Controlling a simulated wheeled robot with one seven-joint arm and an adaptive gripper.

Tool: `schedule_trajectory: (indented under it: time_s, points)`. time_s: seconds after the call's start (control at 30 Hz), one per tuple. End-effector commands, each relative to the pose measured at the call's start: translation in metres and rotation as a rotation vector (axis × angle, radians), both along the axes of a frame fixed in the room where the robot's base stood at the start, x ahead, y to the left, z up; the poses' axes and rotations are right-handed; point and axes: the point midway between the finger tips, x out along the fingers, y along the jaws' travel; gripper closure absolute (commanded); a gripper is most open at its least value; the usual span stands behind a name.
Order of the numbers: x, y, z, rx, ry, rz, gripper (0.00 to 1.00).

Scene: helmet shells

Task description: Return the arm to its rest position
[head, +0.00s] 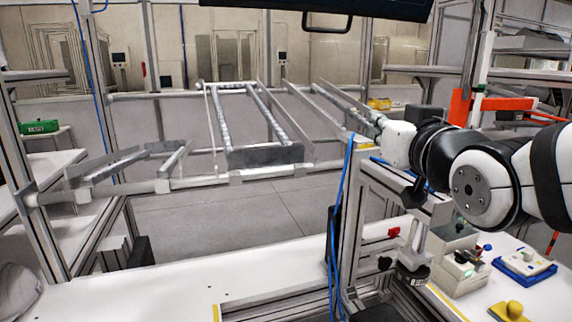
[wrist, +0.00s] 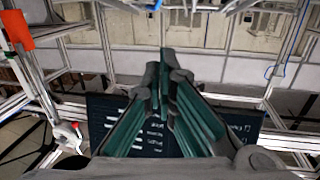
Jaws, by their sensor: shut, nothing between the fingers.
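My gripper (wrist: 163,72) points away from the wrist camera, its two green-padded fingers closed together at the tips. Nothing is held between them. In the head view my white and black arm reaches in from the right, above the workbench (head: 270,290). I cannot clearly make out the gripper's fingers in that view. Dark panels with white lettering (wrist: 105,112) show behind the fingers in the wrist view.
A metal roller rack (head: 265,157) spans the middle. A post with blue cables (head: 345,215) stands left of my arm. Small devices, including a blue-based one (head: 524,266), sit on the right bench. A pale rounded thing (head: 18,290) is cut off at lower left. The bench's middle is clear.

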Motion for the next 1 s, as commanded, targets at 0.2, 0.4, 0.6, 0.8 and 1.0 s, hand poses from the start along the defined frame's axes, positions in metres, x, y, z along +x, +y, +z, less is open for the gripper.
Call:
schedule_trajectory:
  time_s: [0.2, 0.4, 0.6, 0.8, 1.0]
  points:
    - [-0.055, -0.022, -0.048, -0.041, 0.345, -0.064, 1.00]
    - [-0.124, -0.035, -0.090, -0.066, 0.655, -0.096, 1.00]
    - [-0.208, -0.040, -0.118, -0.080, 0.953, -0.105, 1.00]
    - [-0.262, -0.040, -0.130, -0.083, 1.131, -0.100, 1.00]
    - [-0.272, -0.040, -0.132, -0.084, 1.167, -0.098, 1.00]
